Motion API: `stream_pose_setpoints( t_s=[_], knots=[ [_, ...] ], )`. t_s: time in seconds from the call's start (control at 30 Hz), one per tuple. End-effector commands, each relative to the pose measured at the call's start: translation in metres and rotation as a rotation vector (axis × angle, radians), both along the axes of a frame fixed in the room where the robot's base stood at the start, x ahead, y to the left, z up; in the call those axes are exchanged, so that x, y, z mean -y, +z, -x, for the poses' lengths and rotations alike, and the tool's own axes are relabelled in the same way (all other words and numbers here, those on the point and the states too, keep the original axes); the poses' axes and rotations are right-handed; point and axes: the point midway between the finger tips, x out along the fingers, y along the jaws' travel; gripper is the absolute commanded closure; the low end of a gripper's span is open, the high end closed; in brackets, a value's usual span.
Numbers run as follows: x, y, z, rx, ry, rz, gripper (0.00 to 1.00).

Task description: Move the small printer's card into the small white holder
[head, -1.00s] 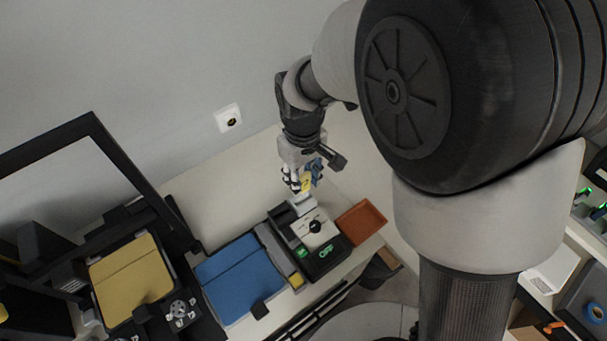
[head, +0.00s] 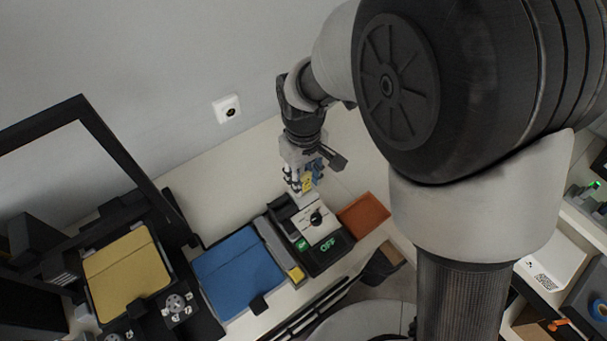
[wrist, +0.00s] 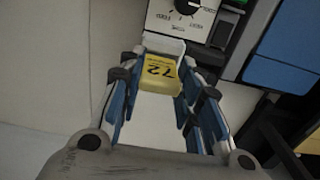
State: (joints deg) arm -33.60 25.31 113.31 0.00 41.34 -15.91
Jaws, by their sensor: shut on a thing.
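A small yellow card with black print (wrist: 160,77) is between the fingers of my gripper (wrist: 160,88), which is shut on it. The card also shows in the head view (head: 307,184), low between the fingertips. A small white holder (wrist: 164,44) is right at the card's far edge in the wrist view, beside the printer's panel. The card's edge overlaps the holder in that view; I cannot tell whether it is inside or just above it. In the head view my gripper (head: 304,182) largely hides the holder. The small printer (head: 318,228) is a black unit with a pale dial panel.
A rust-red tray (head: 363,216) stands right of the printer. A grey strip with a yellow end (head: 279,250) and a blue folder (head: 238,273) lie to its left. A black frame (head: 130,165) rises further left. Pale bench surface is clear behind, toward the wall.

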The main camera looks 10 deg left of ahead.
Motion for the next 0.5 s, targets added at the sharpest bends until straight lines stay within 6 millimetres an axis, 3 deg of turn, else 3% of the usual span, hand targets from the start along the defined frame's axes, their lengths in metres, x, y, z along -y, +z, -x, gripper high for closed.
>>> stream_pose_setpoints(
  t_s=[0.5],
  knots=[
    [0.000,-0.017,0.000,-0.001,0.000,0.001,0.81]
  ],
)
